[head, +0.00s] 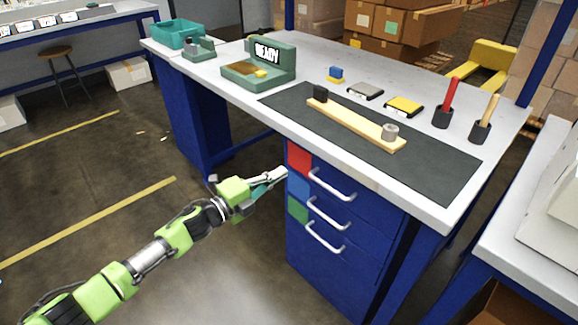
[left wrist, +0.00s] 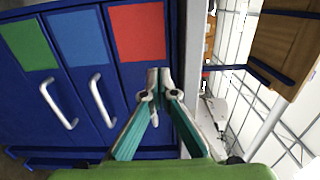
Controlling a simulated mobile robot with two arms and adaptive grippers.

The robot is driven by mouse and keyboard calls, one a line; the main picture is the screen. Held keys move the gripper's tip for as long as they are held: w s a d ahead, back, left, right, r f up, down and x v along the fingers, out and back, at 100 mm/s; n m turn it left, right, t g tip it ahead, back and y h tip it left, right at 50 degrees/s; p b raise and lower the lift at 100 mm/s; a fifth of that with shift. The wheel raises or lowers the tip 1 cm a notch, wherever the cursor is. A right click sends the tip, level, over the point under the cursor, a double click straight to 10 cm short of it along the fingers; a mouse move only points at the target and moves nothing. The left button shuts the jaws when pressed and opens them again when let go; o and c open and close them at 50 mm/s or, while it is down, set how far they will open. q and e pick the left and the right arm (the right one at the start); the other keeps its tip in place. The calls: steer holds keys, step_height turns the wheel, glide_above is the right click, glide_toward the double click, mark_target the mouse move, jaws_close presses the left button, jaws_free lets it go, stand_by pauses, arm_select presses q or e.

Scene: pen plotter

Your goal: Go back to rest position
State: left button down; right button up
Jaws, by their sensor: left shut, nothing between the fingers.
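My left gripper (head: 280,174) is shut and empty in the head view. It is beside the upper left front of the blue drawer cabinet (head: 330,265), below the table edge and near the red label (head: 299,158). In the left wrist view its fingertips (left wrist: 159,80) are together in front of the cabinet face, close to the red label (left wrist: 137,32). Whether they touch the cabinet is hard to tell. The three drawers with metal handles (head: 332,186) look closed. My right gripper is not in view.
The worktable (head: 440,213) carries a dark mat (head: 440,165) with a wooden bar (head: 355,125), a green READY machine (head: 272,58), a teal bin (head: 176,33) and pen holders (head: 443,117). Another table (head: 530,258) stands at the right. The floor (head: 110,190) at the left is free.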

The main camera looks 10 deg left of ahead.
arm_select(q)
steer(key=s+a+f+n+g+y, duration=0.25)
steer(key=s+f+n+y, duration=0.25)
steer(key=s+f+n, duration=0.5)
steer(key=s+a+f+n+g+y, duration=0.1)
steer(key=s+a+f+n+y, duration=0.35)
steer(key=s+f+n, duration=0.55)
steer(key=s+a+f+n+g+p, duration=0.1)
steer(key=s+f+g+p, duration=0.2)
steer(key=s, duration=1)
steer(key=s+f+n+g+y+p, duration=0.1)
steer(key=s+f+g+p, duration=0.2)
steer(key=s+f+p, duration=0.6)
steer(key=s+a+f+n+g+p, duration=0.1)
steer(key=s+f+g+p, duration=0.2)
steer(key=s, duration=1.5)
step_height(320, 180, down, 4)
steer(key=p, duration=0.3)
steer(key=shift+s+a+g+p, duration=0.3)
steer(key=shift+s+g+p, duration=0.05)
steer(key=shift+p, duration=0.05)
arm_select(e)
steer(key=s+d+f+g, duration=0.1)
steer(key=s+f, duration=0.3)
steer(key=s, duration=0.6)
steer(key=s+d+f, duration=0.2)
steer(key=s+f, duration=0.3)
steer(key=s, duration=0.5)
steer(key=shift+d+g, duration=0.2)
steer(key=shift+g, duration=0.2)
